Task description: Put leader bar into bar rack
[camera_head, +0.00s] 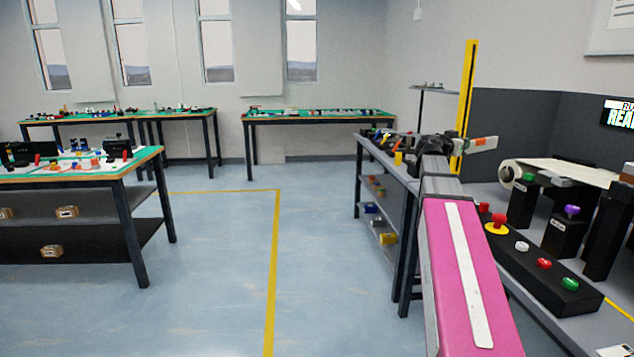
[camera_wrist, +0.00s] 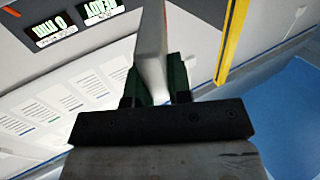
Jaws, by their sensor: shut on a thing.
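In the wrist view, my gripper (camera_wrist: 156,84) is shut on a pale, flat bar (camera_wrist: 152,45), seen nearly edge-on between the two dark green fingers. The bar extends upward out of that view, so its far end is hidden. In the head view, my pink arm reaches forward along the right-hand bench, and its far end hides most of the gripper. A grey and orange piece (camera_head: 482,144) shows beside the arm's end; I cannot tell whether it is part of the held bar. I cannot make out the bar rack with certainty.
A yellow upright post (camera_head: 466,105) stands close to the arm's end. The right bench holds a button panel (camera_head: 545,268), dark stands and a pale belt (camera_head: 570,170). A low dark panel (camera_head: 510,110) backs it. The floor (camera_head: 200,270) at left is clear.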

